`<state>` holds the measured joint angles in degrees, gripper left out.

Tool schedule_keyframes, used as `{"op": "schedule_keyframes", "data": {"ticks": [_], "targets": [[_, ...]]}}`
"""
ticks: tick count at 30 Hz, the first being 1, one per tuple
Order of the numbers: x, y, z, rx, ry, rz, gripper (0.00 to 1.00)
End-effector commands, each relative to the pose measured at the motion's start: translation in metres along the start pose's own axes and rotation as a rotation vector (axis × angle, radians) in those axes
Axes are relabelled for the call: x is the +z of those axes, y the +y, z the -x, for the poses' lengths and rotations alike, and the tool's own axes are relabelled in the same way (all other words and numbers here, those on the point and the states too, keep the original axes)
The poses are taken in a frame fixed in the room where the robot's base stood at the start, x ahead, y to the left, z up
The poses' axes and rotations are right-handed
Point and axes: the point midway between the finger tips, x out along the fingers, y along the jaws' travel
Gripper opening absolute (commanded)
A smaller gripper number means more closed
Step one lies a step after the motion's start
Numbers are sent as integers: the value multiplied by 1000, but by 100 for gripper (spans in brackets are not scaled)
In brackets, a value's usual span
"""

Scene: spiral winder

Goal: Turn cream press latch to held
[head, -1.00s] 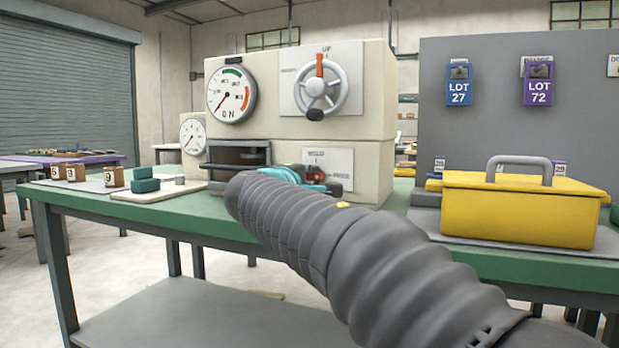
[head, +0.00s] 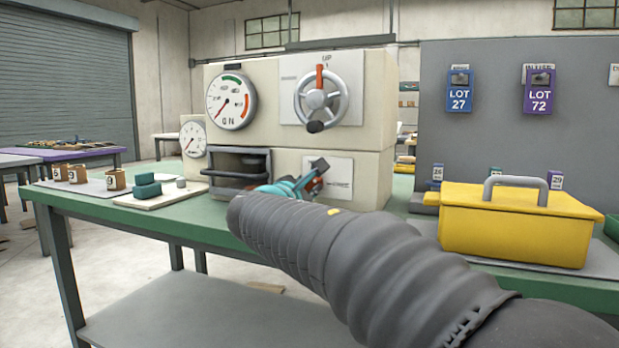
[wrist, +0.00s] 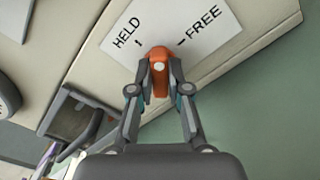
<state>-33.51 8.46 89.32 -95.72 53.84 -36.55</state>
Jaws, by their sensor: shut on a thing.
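The cream press (head: 370,165) stands on the green bench with a white latch plate (head: 341,176) low on its front. The wrist view shows the plate (wrist: 200,22) marked HELD and FREE, with a tick by each word. The orange latch (wrist: 159,55) sits at the plate's lower edge, between my fingers. My gripper (wrist: 160,75) is shut on it, a finger on either side. In the head view, my gripper (head: 317,176) is tilted in front of the plate and hides the HELD label and most of the latch. I cannot tell which tick the latch points to.
Above the plate is a grey handwheel (head: 341,98) with a red mark and dark knob. A dark open slot (head: 238,168) lies left of the latch. A yellow toolbox (head: 515,225) stands to the right. Small numbered blocks and teal pieces (head: 147,187) lie at left.

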Motion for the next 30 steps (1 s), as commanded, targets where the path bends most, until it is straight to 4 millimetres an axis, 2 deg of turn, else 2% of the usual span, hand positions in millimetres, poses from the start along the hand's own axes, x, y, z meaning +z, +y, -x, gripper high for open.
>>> {"op": "schedule_keyframes", "data": {"ticks": [18,30], "targets": [[3,3,0,-1,1,556,0],[1,1,0,0,0,747,0]]}}
